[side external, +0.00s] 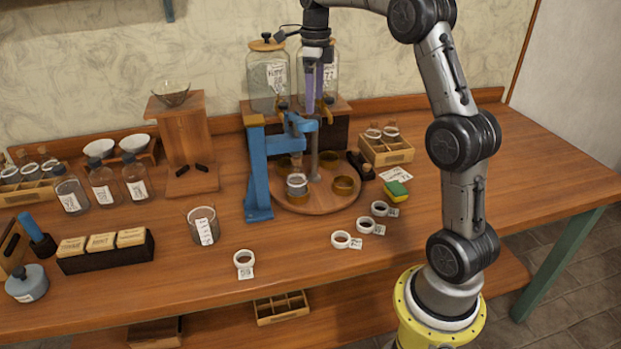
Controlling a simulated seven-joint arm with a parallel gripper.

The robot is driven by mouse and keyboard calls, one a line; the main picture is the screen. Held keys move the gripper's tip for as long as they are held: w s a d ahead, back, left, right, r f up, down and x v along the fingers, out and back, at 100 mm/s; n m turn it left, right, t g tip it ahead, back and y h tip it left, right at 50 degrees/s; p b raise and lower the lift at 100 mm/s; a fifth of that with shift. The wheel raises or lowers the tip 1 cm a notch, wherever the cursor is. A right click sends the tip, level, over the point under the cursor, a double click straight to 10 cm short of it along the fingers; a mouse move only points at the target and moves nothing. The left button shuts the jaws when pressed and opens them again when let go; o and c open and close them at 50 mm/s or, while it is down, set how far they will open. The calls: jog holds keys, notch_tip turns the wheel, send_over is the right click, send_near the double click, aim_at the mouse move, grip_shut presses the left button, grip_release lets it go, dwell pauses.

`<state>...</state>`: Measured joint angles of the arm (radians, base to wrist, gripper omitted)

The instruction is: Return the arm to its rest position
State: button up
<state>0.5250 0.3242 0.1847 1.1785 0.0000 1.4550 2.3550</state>
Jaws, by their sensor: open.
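My gripper (314,104) hangs pointing down above the blue press and the round wooden turntable, in front of the two large glass jars at the back. Its two purple-grey fingers are a little apart, and I see nothing held between them. My arm rises from a yellow base at the right front and arches over the table. The round wooden turntable (318,201) holds several brass-coloured cups, and a glass jar (297,186) stands at its front left. The blue press (256,175) stands at the turntable's left, with an arm reaching over it.
Large lidded jars (268,75) stand close behind my gripper. A wooden stand with a glass bowl (172,93) is to the left. The table's right end (540,180) is clear.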

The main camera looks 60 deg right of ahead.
jog(key=s+a+r+n+t, duration=0.2)
jog(key=s+a+r+n, duration=0.25)
jog(key=a, duration=0.45)
jog(key=s+a+r+n+t, duration=0.1)
jog(key=s+a+r+n, duration=0.4)
jog(key=a, duration=0.3)
jog(key=s+a+f+n+t, duration=0.1)
jog(key=s+a+f+n, duration=0.2)
jog(key=s+f+n, duration=0.3)
jog(key=s+a+f+n+t, duration=0.1)
jog(key=s+a+f+n, duration=0.2)
jog(key=n, duration=1.4)
jog(key=s+f, duration=0.3)
jog(key=s, duration=0.2)
jog(key=shift+s+a+t, duration=0.15)
jog(key=shift+s+t, duration=0.05)
jog(key=shift+t, duration=0.1)
